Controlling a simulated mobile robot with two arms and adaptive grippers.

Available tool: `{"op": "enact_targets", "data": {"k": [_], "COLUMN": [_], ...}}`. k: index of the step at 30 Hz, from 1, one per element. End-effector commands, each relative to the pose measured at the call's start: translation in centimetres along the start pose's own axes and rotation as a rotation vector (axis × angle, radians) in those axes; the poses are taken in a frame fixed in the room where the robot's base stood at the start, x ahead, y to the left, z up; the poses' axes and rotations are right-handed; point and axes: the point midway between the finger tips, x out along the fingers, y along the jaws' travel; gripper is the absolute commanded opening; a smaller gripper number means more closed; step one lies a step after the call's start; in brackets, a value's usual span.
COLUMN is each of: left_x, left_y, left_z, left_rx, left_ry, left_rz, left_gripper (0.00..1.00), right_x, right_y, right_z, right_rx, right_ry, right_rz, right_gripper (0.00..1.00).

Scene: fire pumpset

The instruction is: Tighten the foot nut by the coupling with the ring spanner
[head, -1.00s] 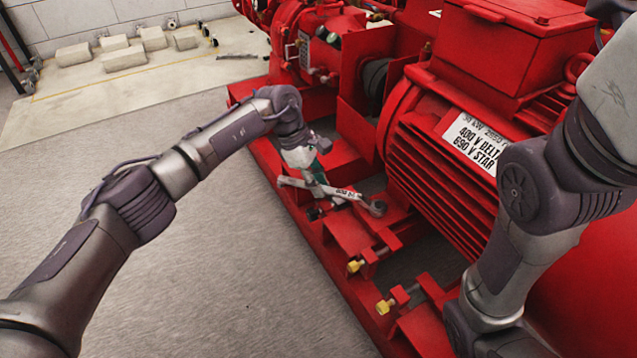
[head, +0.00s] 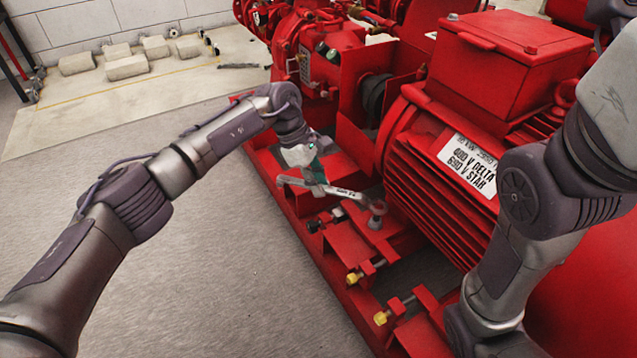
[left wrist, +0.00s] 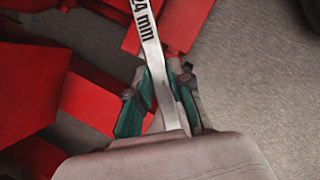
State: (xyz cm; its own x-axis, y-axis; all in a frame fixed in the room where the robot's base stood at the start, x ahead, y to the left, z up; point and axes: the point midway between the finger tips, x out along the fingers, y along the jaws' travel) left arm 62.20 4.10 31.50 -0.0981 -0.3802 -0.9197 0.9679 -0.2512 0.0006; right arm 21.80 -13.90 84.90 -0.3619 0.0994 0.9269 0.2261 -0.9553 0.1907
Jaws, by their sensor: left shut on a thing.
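My left gripper (head: 318,184) is shut on the shank of the ring spanner (head: 344,192), above the red base frame beside the motor. The spanner is silver with dark lettering. In the left wrist view, the spanner (left wrist: 150,45) reads "24 mm" and runs between the green-padded fingers (left wrist: 166,98). Its ring end (head: 378,207) is over the motor foot near the coupling. A small nut or bolt end (head: 375,223) shows just below the ring. The ring appears a little above it, apart; exact contact is hard to tell. My right gripper is out of view.
The red motor (head: 440,150) stands right of the spanner, with the coupling (head: 376,98) behind. Yellow-tipped jacking bolts (head: 355,278) stick out along the frame. My right arm crosses the right side. Grey floor at left is clear; pale blocks (head: 125,67) lie at the back.

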Motion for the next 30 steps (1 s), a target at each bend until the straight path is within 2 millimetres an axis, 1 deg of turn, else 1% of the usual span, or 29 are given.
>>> {"op": "enact_targets", "data": {"k": [11, 22, 30], "left_x": [0.2, 2.0, 2.2], "left_y": [-0.1, -0.8, -0.8], "left_z": [-0.1, -0.8, -0.9], "left_rx": [-0.005, -0.049, -0.057], "left_ry": [0.0, 0.001, 0.0], "left_rz": [0.003, 0.023, 0.027], "left_gripper": [0.0, 0.0, 0.0], "right_x": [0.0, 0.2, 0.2], "right_y": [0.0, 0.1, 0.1], "right_z": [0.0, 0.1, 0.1], "right_rx": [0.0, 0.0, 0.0], "right_ry": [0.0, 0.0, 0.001], "right_rz": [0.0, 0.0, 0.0], "right_gripper": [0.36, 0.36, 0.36]}}
